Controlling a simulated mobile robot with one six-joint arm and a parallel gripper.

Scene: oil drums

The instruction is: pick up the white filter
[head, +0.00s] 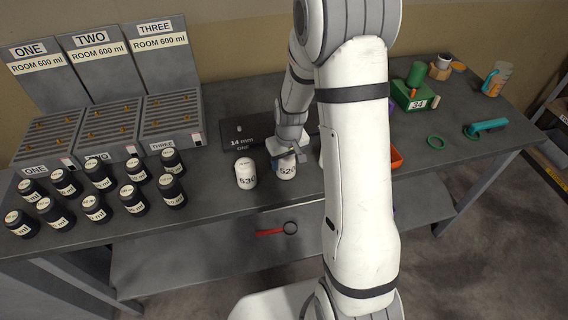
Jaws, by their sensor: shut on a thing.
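Two white cylinders with dark number labels stand near the front edge of the grey table. The left white filter (245,173), with a label that seems to start with 53, stands free. The right white filter (286,171), with a label that seems to start with 52, is directly under my gripper (285,155). My gripper points down and is shut on the top of this right filter. The fingers hide its upper part. I cannot tell whether its base touches the table. My arm covers the table just to its right.
Several black bottles (134,197) stand at the left, before three slotted grey units (108,126). A dark 14 mm block (236,133) lies behind the filters. An orange tray (397,159), green box (413,95) and teal tool (487,127) are at the right.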

